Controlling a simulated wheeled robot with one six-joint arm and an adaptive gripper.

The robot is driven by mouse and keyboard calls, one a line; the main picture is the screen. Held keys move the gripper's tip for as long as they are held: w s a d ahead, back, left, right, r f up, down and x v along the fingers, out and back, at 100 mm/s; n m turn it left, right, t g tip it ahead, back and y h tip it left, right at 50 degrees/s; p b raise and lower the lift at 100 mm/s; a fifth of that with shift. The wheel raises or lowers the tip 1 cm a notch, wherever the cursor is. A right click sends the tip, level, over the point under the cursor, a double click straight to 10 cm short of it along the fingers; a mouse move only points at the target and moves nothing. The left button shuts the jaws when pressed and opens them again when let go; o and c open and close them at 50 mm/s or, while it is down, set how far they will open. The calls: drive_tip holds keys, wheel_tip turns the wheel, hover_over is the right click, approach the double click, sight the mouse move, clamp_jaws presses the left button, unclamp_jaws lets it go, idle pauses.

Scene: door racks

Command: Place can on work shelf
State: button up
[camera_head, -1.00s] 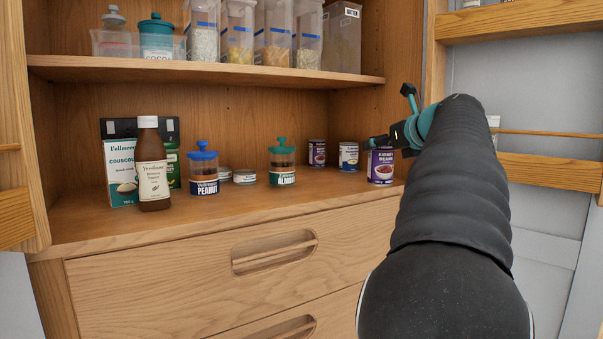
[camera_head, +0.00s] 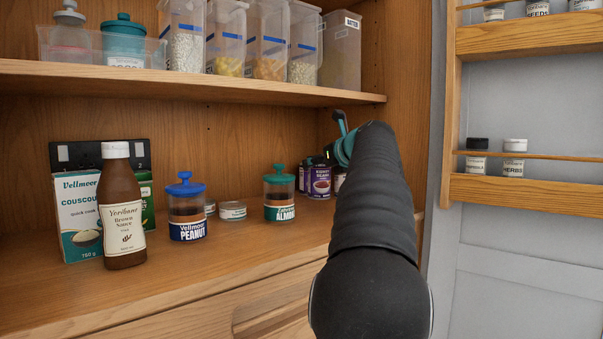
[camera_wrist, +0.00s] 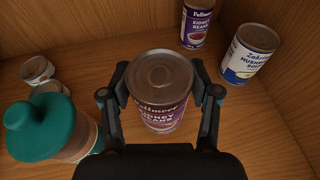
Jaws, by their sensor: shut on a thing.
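A purple kidney beans can (camera_head: 319,184) is between the two fingers of my gripper (camera_wrist: 160,95), with its lid up. In the wrist view this can (camera_wrist: 162,80) is upright, with a finger against each side. In the head view it is over the right part of the wooden work shelf (camera_head: 215,262); I cannot tell whether its base touches the wood. A second kidney beans can (camera_wrist: 195,22) and a white and blue mushroom can (camera_wrist: 250,52) stand just beyond it, apart from it. My arm hides part of this area in the head view.
A teal-lidded almond jar (camera_head: 279,197) stands left of the held can, with small tins (camera_head: 232,210) beside it. A blue-lidded peanut jar (camera_head: 186,210), brown sauce bottle (camera_head: 123,215) and couscous box (camera_head: 78,225) are further left. An upper shelf (camera_head: 190,84) overhangs. The front left-middle wood is clear.

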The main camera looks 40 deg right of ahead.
drive_tip(key=shift+f+x, duration=0.1)
drive_tip(key=shift+x, duration=2.4)
drive_tip(key=shift+f+x, duration=0.15)
drive_tip(key=shift+x, duration=2.35)
drive_tip(key=shift+s+f, duration=0.1)
drive_tip(key=o, duration=1.4)
drive_tip(key=v, duration=1.2)
drive_tip(key=shift+a+b, duration=0.1)
drive_tip(key=shift+b, duration=0.3)
